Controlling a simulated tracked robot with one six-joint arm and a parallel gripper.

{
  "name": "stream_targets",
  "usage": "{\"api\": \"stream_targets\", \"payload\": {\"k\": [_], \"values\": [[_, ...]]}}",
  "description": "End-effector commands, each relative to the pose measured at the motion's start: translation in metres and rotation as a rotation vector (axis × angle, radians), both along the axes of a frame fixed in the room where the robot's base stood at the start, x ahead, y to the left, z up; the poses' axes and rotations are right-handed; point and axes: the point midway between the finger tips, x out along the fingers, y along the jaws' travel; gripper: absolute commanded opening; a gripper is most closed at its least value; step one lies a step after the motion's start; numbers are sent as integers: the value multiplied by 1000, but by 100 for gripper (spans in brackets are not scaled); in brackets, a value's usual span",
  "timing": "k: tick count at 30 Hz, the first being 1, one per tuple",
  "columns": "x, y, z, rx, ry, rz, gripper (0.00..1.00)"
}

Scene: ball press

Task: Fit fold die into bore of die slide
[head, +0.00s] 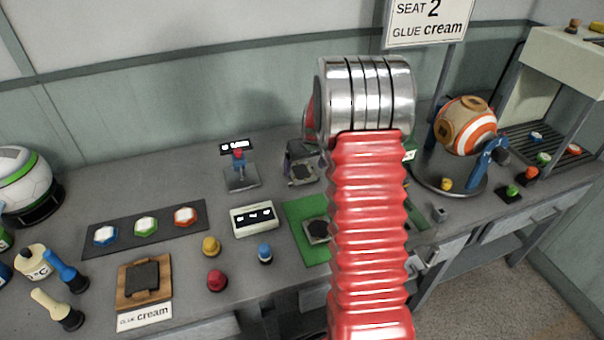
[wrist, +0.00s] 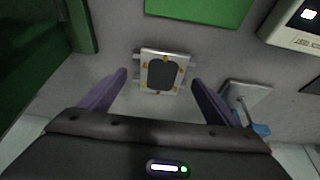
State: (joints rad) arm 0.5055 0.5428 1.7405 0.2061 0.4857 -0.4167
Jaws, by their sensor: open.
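In the wrist view, a small light metal plate (wrist: 146,88) with gold pins and a dark rounded middle lies on the bench; it looks like the die slide. I cannot tell if the dark middle is the empty bore or a die in it. My gripper (wrist: 160,77) is open, its purple fingers to either side of the plate and apart from it. The same plate seems to show in the head view (head: 301,172). A dark square block on the green mat (head: 296,211) may be the fold die (head: 317,232); my arm partly covers it. My gripper is hidden in the head view.
Coloured pegs and a tray of buttons (head: 95,217) lie further left. A striped ball (head: 467,125) sits in a stand at right.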

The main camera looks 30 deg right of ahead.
Motion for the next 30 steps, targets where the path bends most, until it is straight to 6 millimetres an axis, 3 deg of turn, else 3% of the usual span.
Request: {"api": "stream_targets", "payload": {"k": [9, 26, 30], "values": [[13, 0, -33, 0, 0, 1, 84], [14, 0, -35, 0, 0, -1, 84], [14, -1, -35, 0, 0, -1, 77]]}}
